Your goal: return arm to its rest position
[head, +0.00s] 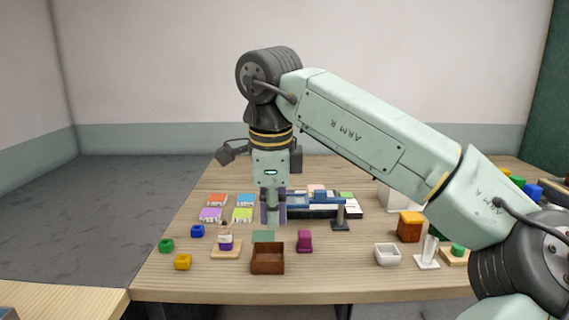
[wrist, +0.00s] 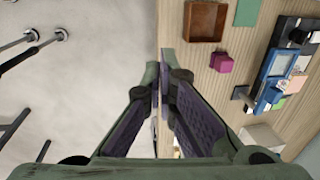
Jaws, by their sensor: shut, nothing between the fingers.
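My gripper (head: 272,218) points downward over the table in the head view, above the middle of the worktop. My pale green arm reaches to it from the right, bent at a high elbow. In the wrist view my gripper (wrist: 160,62) has its purple-padded fingers together, with nothing seen between them. There the fingertips appear against the table's edge, with floor to the left. How high the gripper is above the table is hard to tell.
A brown open box (head: 267,262), a magenta block (head: 305,241) and a blue rack-like device (head: 315,200) stand close by. A white bowl (head: 387,255), a white stand (head: 428,254) and an orange-brown block (head: 410,228) are at the right, under my arm. Bare table (head: 340,285) lies in front.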

